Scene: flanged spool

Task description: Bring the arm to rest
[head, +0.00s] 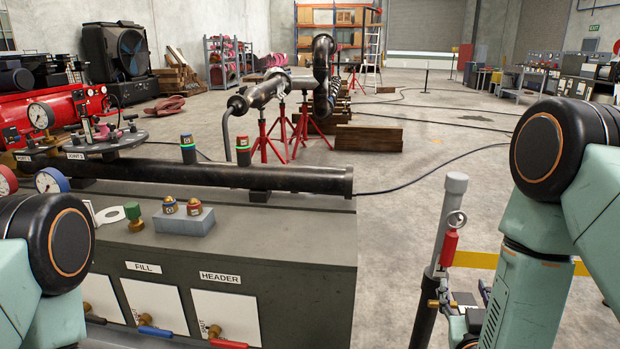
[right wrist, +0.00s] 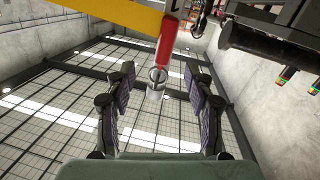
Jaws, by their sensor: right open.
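My right arm comes down at the right of the head view. In the right wrist view the two fingers (right wrist: 160,82) stand wide apart with nothing gripped. A red cylinder (head: 450,247) with a metal ring (head: 457,219) is at the post. In the right wrist view this red cylinder (right wrist: 168,42) shows between and beyond the fingers; whether any finger touches it I cannot tell. Of my left arm only a joint shows; its gripper is out of view.
A grey bench (head: 300,232) with a long dark pipe (head: 240,176) fills the left. Two small capped fittings sit on a grey block (head: 184,221). Gauges (head: 41,116) stand at far left. Red stands (head: 303,125) are behind. Open floor (head: 400,205) lies between bench and post.

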